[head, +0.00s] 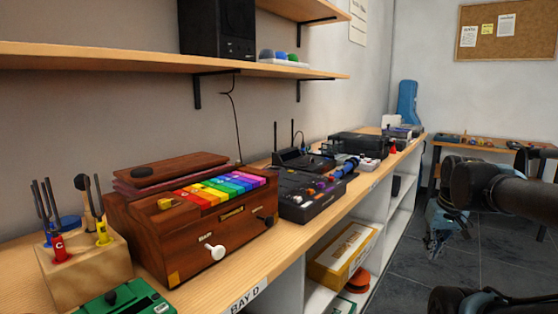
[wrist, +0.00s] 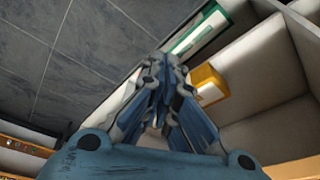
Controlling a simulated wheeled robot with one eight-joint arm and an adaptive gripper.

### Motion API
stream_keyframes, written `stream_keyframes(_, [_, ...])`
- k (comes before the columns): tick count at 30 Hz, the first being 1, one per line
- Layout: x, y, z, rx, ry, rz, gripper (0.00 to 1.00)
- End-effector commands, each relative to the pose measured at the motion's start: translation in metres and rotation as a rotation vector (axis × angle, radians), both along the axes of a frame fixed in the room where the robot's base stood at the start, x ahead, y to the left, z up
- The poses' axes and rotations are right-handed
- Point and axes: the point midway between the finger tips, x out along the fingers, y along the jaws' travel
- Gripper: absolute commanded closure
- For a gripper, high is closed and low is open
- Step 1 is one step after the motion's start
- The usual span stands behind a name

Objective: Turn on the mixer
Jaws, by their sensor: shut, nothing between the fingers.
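The mixer (head: 308,198) looks to be the black box with small knobs and coloured parts on top, in the middle of the bench in the head view. It sits right of the wooden box with rainbow keys. Whether it is on cannot be told. My gripper (head: 434,248) hangs over the floor at the right, clear of the bench and well apart from the mixer. In the wrist view my gripper (wrist: 163,62) has its blue-grey fingers drawn together, with nothing seen between them. The mixer does not show in the wrist view.
The wooden keyed box (head: 200,225) and a block of tuning forks (head: 85,268) stand left of the mixer. A black device with antennas (head: 300,158) is behind it. Shelves below hold a yellow box (head: 343,252). A wall shelf (head: 130,57) overhangs the bench. Floor (head: 400,275) is open.

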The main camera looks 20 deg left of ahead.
Motion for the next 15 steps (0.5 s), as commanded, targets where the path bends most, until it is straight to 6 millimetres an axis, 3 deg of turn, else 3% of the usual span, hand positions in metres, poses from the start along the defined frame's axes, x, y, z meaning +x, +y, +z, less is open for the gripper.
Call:
stream_keyframes(1, [0.017,0.015,0.019,0.01,-0.014,0.058,1.0])
stream_keyframes(6, [0.066,0.071,0.077,0.05,-0.066,0.24,1.0])
stream_keyframes(11, [0.107,0.135,0.127,0.086,-0.116,0.407,1.0])
stream_keyframes(15, [0.136,0.198,0.166,0.122,-0.159,0.549,1.0])
